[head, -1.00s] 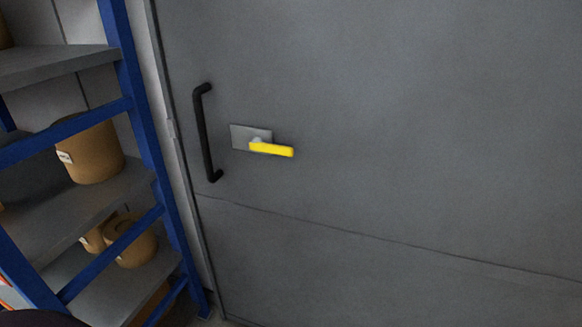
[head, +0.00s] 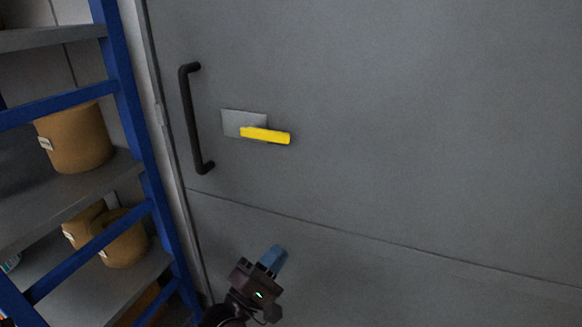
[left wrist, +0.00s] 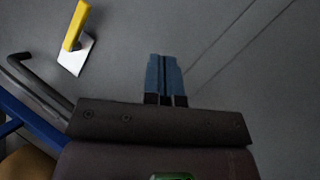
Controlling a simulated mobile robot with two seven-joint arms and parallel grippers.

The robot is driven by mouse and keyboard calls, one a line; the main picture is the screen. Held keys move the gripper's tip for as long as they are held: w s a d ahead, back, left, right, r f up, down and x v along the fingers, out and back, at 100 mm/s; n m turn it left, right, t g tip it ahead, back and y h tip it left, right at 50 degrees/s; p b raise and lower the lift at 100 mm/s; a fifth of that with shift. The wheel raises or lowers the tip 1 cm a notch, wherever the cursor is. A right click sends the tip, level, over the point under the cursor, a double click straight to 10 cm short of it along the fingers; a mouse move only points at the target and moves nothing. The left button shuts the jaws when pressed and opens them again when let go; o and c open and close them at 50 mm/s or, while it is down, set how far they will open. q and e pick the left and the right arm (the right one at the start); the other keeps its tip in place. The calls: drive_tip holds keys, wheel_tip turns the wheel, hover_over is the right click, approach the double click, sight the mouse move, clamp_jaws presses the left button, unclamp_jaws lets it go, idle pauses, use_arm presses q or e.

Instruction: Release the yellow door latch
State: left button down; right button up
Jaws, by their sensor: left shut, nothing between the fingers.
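The yellow door latch (head: 265,135) is a short lever on a pale metal plate (head: 236,121), fixed to the grey door (head: 420,130). In the head view it lies nearly level, pointing right. In the left wrist view the yellow latch (left wrist: 76,25) is at the upper left. My left gripper (head: 274,258), with blue fingers, is below the latch in the head view, apart from it. Its fingers (left wrist: 164,75) are together and empty in the left wrist view. My right gripper is not in view.
A black pull handle (head: 191,118) stands upright on the door, left of the latch. A blue-framed shelf rack (head: 132,110) with brown rolls (head: 76,140) is at the left. The door right of the latch is bare.

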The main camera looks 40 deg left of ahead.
use_arm(q)
drive_tip(key=w+a+r+n+t+y+b, duration=0.3)
drive_tip(key=n+y, duration=0.5)
drive_tip(key=n, duration=0.9)
drive_tip(key=shift+w+a+r+n+y, duration=0.3)
drive_tip(key=shift+w+a+r, duration=0.45)
drive_tip(key=shift+w+a, duration=0.1)
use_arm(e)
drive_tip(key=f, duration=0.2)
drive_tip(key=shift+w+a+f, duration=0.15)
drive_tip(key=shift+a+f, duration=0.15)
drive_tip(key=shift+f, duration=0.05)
use_arm(q)
drive_tip(key=p, duration=0.2)
approach(289, 143)
drive_tip(key=w+a+r, duration=0.2)
drive_tip(key=w+r, duration=0.1)
drive_tip(key=w, duration=0.2)
drive_tip(key=shift+w+r, duration=0.2)
drive_tip(key=shift+r, duration=0.3)
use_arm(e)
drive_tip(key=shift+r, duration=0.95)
